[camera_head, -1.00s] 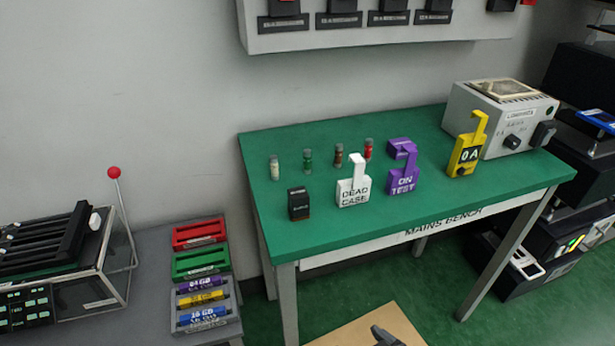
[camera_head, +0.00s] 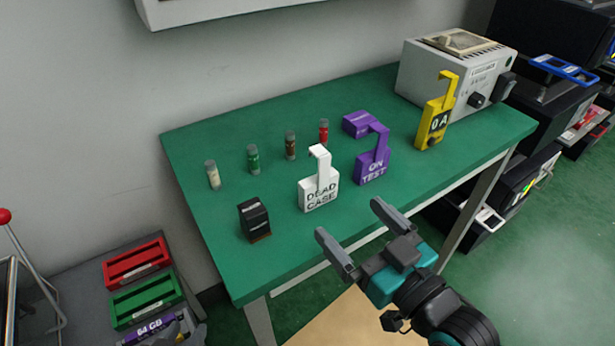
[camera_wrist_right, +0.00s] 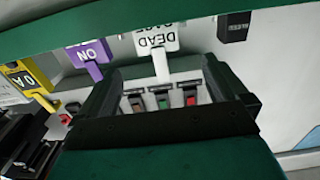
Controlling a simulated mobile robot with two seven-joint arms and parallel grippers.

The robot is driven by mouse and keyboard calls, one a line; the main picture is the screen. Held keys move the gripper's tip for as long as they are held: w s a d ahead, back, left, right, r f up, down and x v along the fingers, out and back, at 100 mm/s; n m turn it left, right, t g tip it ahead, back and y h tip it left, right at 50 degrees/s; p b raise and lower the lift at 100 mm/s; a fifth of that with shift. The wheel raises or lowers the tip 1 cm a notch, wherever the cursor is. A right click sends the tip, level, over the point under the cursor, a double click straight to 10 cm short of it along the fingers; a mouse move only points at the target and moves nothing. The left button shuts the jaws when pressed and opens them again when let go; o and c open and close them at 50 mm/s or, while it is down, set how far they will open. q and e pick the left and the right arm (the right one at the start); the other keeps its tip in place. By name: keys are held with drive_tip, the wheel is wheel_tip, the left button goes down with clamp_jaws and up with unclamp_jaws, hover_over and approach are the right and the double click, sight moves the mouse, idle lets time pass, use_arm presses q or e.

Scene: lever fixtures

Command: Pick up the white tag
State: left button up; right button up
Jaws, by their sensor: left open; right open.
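The white tag (camera_head: 319,192), marked DEAD CASE, stands upright on the green bench with its hooked stem up. It also shows upside down in the right wrist view (camera_wrist_right: 157,41), its stem pointing between my fingers. My right gripper (camera_head: 352,221) is open and empty, in front of the tag at the bench's front edge, apart from it. Its fingers also show in the right wrist view (camera_wrist_right: 160,88).
A purple ON TEST tag (camera_head: 371,168) and a yellow 0 A tag (camera_head: 434,122) stand right of the white tag. A small black block (camera_head: 254,219) stands left. Several small vials stand behind. A grey instrument (camera_head: 450,72) is at the back right.

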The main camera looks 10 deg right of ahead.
sight(323, 189)
drive_tip(key=x, duration=0.7)
drive_tip(key=shift+d+f+b+x, duration=0.1)
drive_tip(key=shift+f+b+x, duration=0.1)
drive_tip(key=shift+x, duration=1.1)
drive_tip(key=shift+d+f+b+x, duration=0.1)
drive_tip(key=shift+b+x, duration=0.05)
drive_tip(key=shift+x, duration=1.1)
drive_tip(key=shift+c, duration=0.5)
drive_tip(key=c, duration=0.9)
drive_tip(key=shift+o, duration=0.2)
drive_tip(key=shift+r, duration=0.1)
